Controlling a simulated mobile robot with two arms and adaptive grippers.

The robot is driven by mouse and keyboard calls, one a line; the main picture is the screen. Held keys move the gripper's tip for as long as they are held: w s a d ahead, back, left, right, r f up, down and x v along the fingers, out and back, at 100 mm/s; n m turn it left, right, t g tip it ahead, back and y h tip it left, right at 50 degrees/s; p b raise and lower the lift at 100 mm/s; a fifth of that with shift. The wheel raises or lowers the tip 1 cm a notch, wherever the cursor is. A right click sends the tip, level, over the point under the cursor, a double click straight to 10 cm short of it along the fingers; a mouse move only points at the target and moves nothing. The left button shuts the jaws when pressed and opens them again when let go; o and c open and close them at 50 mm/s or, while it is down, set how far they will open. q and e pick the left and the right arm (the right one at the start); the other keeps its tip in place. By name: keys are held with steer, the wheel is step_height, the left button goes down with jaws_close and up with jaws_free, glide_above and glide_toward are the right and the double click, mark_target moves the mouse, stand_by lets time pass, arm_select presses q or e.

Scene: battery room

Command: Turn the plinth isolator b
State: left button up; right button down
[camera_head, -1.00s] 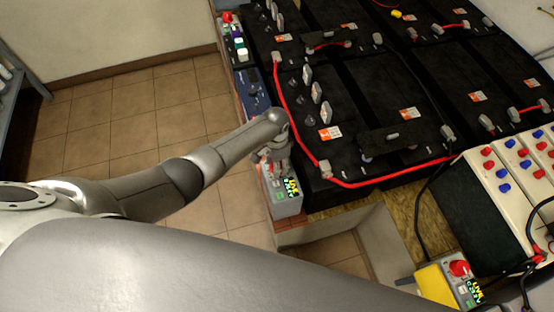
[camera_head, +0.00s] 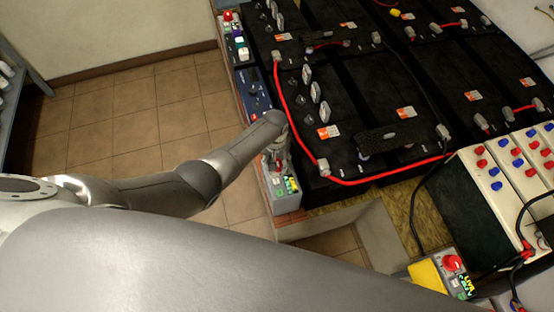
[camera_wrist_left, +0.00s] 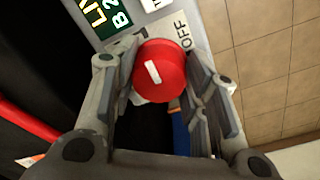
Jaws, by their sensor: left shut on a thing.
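The plinth isolator is a grey box (camera_head: 285,203) with a green and yellow label, at the near end of the plinth beside the black batteries. Its red round knob (camera_wrist_left: 160,72) has a short white mark, slanted in the left wrist view. Printed "OFF" (camera_wrist_left: 181,32) shows beside it. My left gripper (camera_head: 275,152) is over this box, and in the left wrist view (camera_wrist_left: 165,85) its fingers are shut on the knob, one on each side. In the head view my gripper hides most of the knob. My right gripper is not in view.
Another isolator with a red knob (camera_head: 452,263) stands at lower right beside a yellow part (camera_head: 426,275). A red cable (camera_head: 390,176) edges the batteries (camera_head: 350,110). A blue box (camera_head: 254,90) sits farther along the plinth. Tiled floor (camera_head: 120,120) at left is clear.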

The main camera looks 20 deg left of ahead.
arm_select(q)
steer(key=shift+n, duration=0.3)
stand_by(0.4)
steer(key=o, duration=0.8)
steer(key=shift+c, duration=0.2)
steer(key=shift+r, duration=0.15)
step_height(320, 180, up, 12)
steer(key=shift+a, duration=0.2)
steer(key=shift+s, duration=0.1)
